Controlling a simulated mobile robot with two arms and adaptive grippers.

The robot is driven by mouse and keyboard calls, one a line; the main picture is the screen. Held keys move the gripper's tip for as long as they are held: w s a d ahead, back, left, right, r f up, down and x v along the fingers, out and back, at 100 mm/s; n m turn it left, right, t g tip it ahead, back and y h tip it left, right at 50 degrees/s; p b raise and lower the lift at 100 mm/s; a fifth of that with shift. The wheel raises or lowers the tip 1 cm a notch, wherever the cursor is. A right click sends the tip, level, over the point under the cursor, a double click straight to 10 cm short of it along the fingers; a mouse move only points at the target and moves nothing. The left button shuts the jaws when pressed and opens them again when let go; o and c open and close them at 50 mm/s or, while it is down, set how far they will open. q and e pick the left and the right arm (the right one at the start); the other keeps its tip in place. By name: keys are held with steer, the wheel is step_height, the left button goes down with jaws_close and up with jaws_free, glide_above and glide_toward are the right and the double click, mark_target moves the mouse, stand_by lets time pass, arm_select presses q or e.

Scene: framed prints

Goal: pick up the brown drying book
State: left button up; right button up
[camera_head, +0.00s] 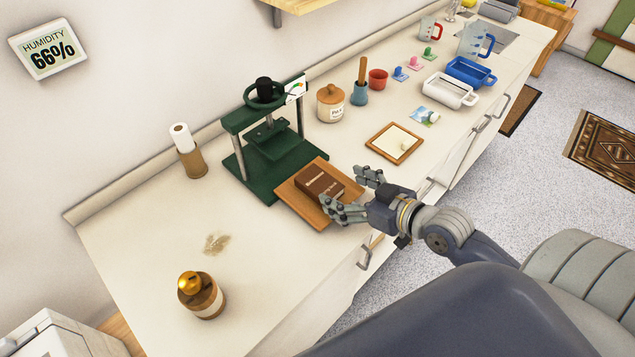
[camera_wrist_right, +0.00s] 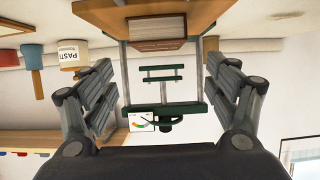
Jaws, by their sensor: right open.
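The brown book (camera_head: 320,183) lies flat on a wooden board (camera_head: 290,205) in front of the green press, in the head view. I cannot tell whether a finger touches the book. My right gripper's spread fingers also show in the wrist view (camera_wrist_right: 160,100). My left gripper is not in view.
The green press (camera_head: 262,165) stands right behind the board. The counter between is clear.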

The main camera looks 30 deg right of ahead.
mark_target(320, 182)
steer(key=shift+x, duration=1.15)
steer(key=shift+w+a+f, duration=0.1)
steer(key=shift+w, duration=0.2)
steer(key=shift+w+a+f+p, duration=0.2)
steer(key=shift+w+f+p, duration=0.2)
steer(key=shift+w, duration=0.15)
steer(key=x, duration=0.3)
steer(key=shift+f+p, duration=0.35)
steer(key=shift+w+a+f, duration=0.1)
steer(key=shift+w+f, duration=0.1)
steer(key=shift+w, duration=0.15)
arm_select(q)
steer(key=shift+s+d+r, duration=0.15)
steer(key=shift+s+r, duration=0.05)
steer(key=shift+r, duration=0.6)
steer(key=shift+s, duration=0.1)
arm_select(e)
steer(key=shift+c, duration=1.3)
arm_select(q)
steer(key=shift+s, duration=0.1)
arm_select(e)
steer(key=c, duration=1.1)
